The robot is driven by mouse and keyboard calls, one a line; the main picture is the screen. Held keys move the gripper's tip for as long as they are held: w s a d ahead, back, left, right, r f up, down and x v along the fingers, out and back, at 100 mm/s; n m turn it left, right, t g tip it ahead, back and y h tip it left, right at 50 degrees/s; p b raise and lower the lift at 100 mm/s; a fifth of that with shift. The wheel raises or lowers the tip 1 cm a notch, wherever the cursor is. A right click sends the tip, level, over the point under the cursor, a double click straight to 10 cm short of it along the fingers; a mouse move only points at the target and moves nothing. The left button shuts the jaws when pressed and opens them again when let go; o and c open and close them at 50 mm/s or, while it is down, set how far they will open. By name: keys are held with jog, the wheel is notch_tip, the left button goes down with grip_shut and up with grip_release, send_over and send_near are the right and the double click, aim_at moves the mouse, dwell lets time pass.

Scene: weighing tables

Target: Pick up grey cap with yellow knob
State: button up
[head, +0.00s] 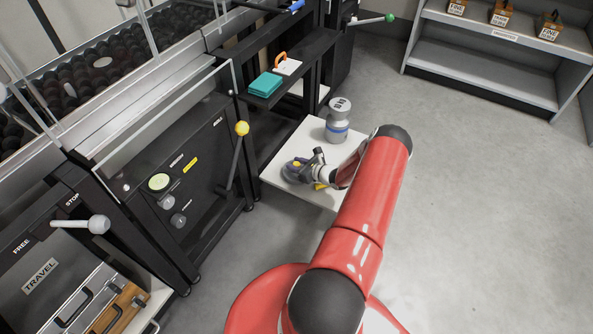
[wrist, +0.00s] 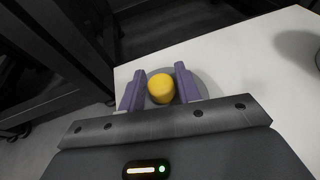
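The yellow knob (wrist: 161,88) of the grey cap (wrist: 206,87) shows in the wrist view, between the two purple fingers of my gripper (wrist: 160,86). The fingers stand apart, one on each side of the knob, with a narrow gap on the left; contact on the right is unclear. The cap's grey disc shows behind and beside the fingers, over the white table top (wrist: 245,75). In the head view my gripper (head: 302,170) is low over the left part of that table, and the cap is mostly hidden by it.
A grey canister with a blue band (head: 338,120) stands behind my gripper on the white table. A dark machine panel with a yellow-knobbed lever (head: 241,130) rises close to the left. A teal box (head: 265,84) sits on a black shelf behind. Open floor lies to the right.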

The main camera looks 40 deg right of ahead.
jog(key=c, duration=0.6)
jog(key=shift+r, duration=0.15)
